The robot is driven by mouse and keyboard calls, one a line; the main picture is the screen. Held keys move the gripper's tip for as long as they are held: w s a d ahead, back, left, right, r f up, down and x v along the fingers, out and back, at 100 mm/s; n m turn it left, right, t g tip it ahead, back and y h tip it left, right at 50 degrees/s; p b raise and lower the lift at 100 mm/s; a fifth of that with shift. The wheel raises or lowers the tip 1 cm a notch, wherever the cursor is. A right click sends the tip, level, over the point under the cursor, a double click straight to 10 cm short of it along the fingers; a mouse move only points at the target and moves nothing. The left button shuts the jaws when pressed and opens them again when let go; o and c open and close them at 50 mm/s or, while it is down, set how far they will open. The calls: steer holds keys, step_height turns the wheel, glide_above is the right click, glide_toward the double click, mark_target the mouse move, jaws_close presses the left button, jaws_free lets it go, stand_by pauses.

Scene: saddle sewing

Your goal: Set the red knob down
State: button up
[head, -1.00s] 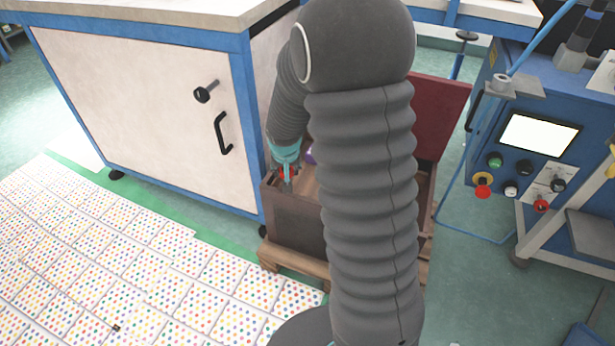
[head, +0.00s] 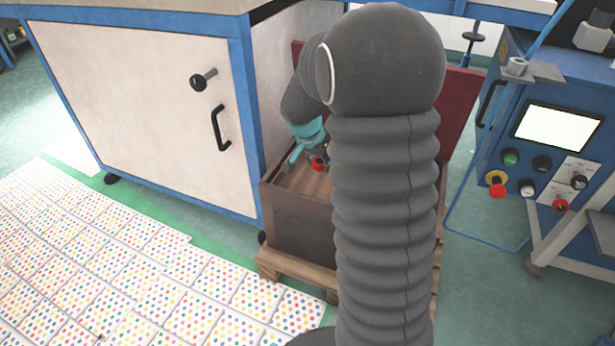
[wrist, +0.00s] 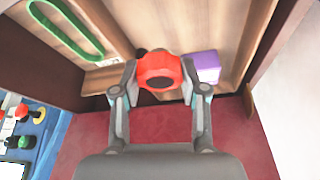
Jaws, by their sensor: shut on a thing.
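The red knob (wrist: 158,70) is between the two fingertips of my gripper (wrist: 159,82) in the wrist view, and my gripper is shut on it. In the head view the red knob (head: 319,164) shows beside the teal fingers of my gripper (head: 307,157), over the open brown box (head: 298,228). My arm hides the right part of the box. I cannot tell whether the knob touches the box floor.
In the wrist view, a purple block (wrist: 206,66) lies just right of the knob and a green loop (wrist: 66,28) is at upper left. The box walls are close around. The dark red lid (head: 456,110) stands open. A white cabinet (head: 140,105) is left of the box.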

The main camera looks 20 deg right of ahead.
mark_target(309, 181)
steer(key=w+a+f, duration=0.2)
steer(key=a, duration=0.1)
steer(key=shift+w+f, duration=0.2)
steer(key=shift+w, duration=0.05)
steer(key=shift+f+b, duration=0.45)
steer(key=shift+f, duration=1.55)
steer(key=shift+f, duration=0.15)
steer(key=o, duration=1.1)
